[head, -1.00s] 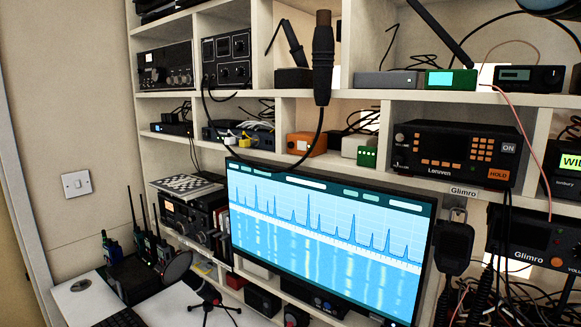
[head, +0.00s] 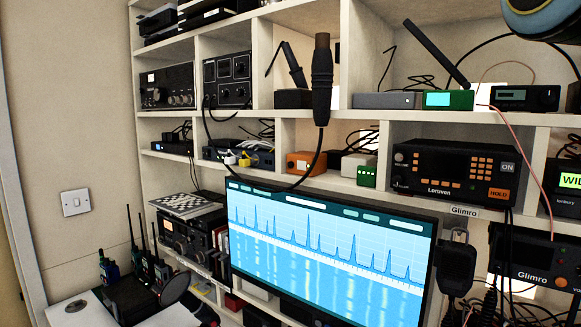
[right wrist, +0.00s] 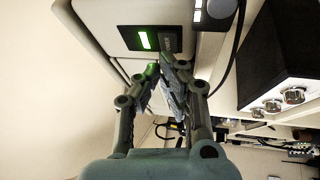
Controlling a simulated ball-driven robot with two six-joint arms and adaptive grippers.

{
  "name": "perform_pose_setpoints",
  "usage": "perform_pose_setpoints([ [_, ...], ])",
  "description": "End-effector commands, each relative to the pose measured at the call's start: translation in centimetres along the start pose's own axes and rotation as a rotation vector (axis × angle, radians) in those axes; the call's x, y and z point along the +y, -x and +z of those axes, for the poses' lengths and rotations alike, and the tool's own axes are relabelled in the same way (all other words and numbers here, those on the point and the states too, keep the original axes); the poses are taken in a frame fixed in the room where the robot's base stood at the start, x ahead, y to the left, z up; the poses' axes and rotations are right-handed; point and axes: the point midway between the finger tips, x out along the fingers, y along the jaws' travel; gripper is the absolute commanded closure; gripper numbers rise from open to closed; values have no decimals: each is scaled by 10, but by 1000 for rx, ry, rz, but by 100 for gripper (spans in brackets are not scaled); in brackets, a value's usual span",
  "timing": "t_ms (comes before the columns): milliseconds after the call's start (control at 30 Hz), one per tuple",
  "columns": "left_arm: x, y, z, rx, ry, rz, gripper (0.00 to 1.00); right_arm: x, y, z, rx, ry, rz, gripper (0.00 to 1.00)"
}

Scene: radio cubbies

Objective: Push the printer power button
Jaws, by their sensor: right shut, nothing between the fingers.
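In the right wrist view a pale boxy device, which looks like the printer (right wrist: 107,63), fills the upper middle. Its dark front panel (right wrist: 163,39) carries a lit green display (right wrist: 144,40) and small lettering on the right that I cannot read clearly. I cannot make out the power button for certain. My right gripper (right wrist: 166,62) is shut and empty, its fingertips just below the panel. A green glow falls on the left fingertip. I cannot tell whether the tips touch the device. The printer is not clearly seen in the head view. My left gripper is not in view.
A black box with several knobs (right wrist: 285,55) stands right of the gripper, and a dark cable hangs between. The head view shows shelves with a large monitor (head: 330,250), an orange-buttoned radio (head: 455,170) and antennas. A light switch (head: 75,202) is on the bare left wall.

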Motion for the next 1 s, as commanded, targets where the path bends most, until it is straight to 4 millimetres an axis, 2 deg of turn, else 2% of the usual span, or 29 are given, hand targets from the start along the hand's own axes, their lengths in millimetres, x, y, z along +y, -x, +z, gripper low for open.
perform_pose_setpoints([
  [367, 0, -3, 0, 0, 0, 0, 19, 1, 5, -2, 0, 0, 1, 100],
  [800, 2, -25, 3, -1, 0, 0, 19, 8, 46, -23, 1, -1, 3, 100],
  [1000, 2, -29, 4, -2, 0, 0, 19, 11, 56, -28, -1, 0, 1, 100],
])
